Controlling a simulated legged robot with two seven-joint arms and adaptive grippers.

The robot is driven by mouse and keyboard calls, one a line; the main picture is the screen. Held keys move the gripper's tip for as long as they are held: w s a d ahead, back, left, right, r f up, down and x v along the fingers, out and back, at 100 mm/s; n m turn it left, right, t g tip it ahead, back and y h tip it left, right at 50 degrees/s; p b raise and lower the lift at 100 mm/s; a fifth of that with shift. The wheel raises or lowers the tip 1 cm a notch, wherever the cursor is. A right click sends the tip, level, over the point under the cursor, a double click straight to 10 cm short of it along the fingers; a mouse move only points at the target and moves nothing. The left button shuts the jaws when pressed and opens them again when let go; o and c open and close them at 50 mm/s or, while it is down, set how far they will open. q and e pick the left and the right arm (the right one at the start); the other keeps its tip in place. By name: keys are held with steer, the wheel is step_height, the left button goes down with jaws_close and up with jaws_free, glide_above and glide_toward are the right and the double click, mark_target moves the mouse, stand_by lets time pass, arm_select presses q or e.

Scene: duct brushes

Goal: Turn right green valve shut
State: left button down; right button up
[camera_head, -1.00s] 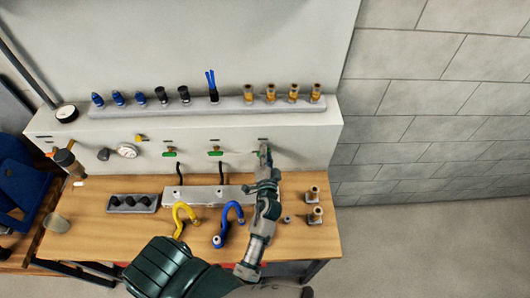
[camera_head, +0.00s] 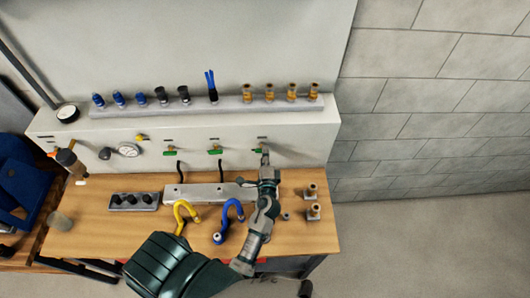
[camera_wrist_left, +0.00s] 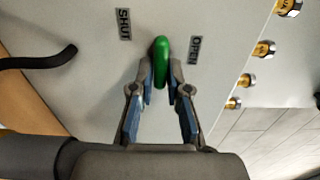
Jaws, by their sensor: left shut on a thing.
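The right green valve (camera_head: 257,151) is on the light front panel above the bench, at the right end of a row of three green valves. My left gripper (camera_head: 264,157) reaches up to it from below. In the left wrist view the valve's green handle (camera_wrist_left: 161,58) stands between the two fingertips of my left gripper (camera_wrist_left: 162,78), which are closed on its sides. The handle lies between a SHUT label (camera_wrist_left: 124,24) on the left and an OPEN label (camera_wrist_left: 195,49) on the right. The valve's stem is hidden. My right gripper is not in view.
The middle green valve (camera_head: 215,149) and left green valve (camera_head: 169,150) sit to the left. A yellow hook (camera_head: 180,212), a blue hook (camera_head: 236,208) and brass fittings (camera_head: 313,211) stand on the bench. A rack (camera_head: 230,104) of several fittings lies above the panel.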

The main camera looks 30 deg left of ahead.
arm_select(q)
steer(key=shift+d+f, duration=0.15)
steer(key=shift+f, duration=0.15)
steer(key=c, duration=1.3)
jaws_free()
steer(key=shift+o, duration=0.6)
steer(key=shift+w+r, duration=0.1)
steer(key=v, duration=1.2)
